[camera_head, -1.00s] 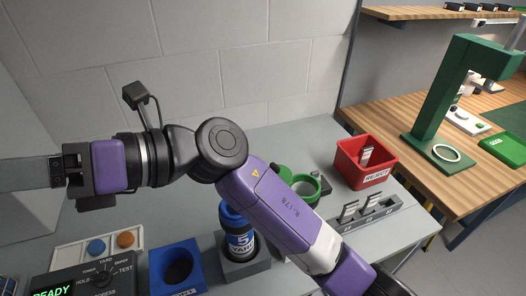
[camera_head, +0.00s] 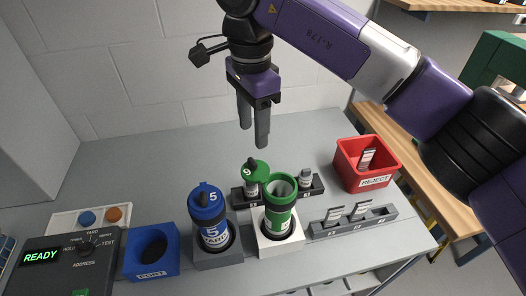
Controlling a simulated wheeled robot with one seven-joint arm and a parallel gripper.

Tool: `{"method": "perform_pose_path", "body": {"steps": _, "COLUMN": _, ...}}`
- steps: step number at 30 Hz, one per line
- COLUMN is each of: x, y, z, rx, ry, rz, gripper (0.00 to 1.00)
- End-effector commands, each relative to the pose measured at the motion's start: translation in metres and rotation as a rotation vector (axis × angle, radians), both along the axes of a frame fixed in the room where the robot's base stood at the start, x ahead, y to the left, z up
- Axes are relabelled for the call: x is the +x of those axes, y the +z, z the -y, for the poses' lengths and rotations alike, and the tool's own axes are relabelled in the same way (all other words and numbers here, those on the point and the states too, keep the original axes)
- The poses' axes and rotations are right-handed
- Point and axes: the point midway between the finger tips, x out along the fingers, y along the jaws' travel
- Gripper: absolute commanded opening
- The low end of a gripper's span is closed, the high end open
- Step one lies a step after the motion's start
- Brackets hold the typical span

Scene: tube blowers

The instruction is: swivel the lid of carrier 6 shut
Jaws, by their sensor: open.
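The green carrier (camera_head: 280,208), which I take for carrier 6, stands upright in a white holder (camera_head: 278,243). Its round mouth is uncovered. Its green lid (camera_head: 260,168) is swung out to the far left side of the mouth; it has a dark knob and a white digit that reads like a 6 or 9 at this angle. My gripper (camera_head: 253,140) points down above and just behind the lid, apart from it. Its two dark fingers are open with nothing between them.
A blue carrier marked 5 (camera_head: 209,215), lid on, stands in a grey holder to the left. A blue port block (camera_head: 151,252) and a control box reading READY (camera_head: 70,262) are further left. Grey racks (camera_head: 355,226) and a red reject bin (camera_head: 369,163) lie right.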

Motion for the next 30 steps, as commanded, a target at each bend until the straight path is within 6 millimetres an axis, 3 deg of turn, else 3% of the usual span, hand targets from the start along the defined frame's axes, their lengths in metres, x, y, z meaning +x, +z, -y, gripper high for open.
{"method": "perform_pose_path", "body": {"steps": 5, "x": -0.002, "y": -0.010, "z": 0.002, "rx": -0.008, "ry": 0.032, "rz": -0.010, "gripper": 0.49}}
{"method": "perform_pose_path", "body": {"steps": 18, "x": -0.003, "y": -0.070, "z": 0.001, "rx": -0.003, "ry": 0.031, "rz": -0.010, "gripper": 0.49}}
{"method": "perform_pose_path", "body": {"steps": 30, "x": -0.003, "y": -0.078, "z": 0.001, "rx": -0.003, "ry": 0.031, "rz": -0.008, "gripper": 0.47}}
